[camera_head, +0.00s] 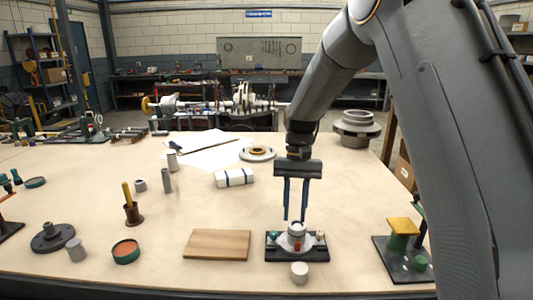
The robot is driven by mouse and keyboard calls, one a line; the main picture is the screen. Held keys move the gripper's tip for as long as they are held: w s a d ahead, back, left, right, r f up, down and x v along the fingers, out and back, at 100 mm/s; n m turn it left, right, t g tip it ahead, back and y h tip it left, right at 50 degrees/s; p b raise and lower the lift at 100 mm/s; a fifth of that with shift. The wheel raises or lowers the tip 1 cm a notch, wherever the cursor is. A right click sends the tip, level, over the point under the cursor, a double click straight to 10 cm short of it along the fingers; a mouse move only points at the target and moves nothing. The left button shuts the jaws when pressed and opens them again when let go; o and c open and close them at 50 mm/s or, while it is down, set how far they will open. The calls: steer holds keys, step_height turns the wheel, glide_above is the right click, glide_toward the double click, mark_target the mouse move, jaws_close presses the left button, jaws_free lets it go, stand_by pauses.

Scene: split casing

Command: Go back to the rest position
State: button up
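My gripper (295,218) hangs from my arm on the right side of the head view, with its two blue fingers pointing straight down. The fingers are apart, with a clear gap between them and nothing held. Below it is a light grey casing part (296,240) on a black base plate (270,252) near the table's front edge. The casing has a small red part on its front and small pieces at either side. The fingertips are at about the height of the casing's top in the picture; I cannot tell whether they touch it.
A wooden board (217,245) lies left of the base plate. A black stand with a yellow-topped green block (402,232) is at right. A white bundle (234,178) lies behind. The left side holds several cylinders and discs.

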steer(key=s+d+t, duration=0.1)
steer(key=s+d, duration=0.2)
steer(key=s, duration=0.4)
steer(key=s+d+f+t, duration=0.1)
steer(key=s+d, duration=0.3)
steer(key=s, duration=0.3)
steer(key=s+d+f+n+t, duration=0.1)
steer(key=s+d, duration=0.3)
steer(key=s, duration=0.4)
steer(key=shift+f+t+h, duration=0.15)
steer(key=shift+t+h, duration=0.15)
steer(key=shift+t, duration=0.1)
steer(key=shift+o, duration=0.5)
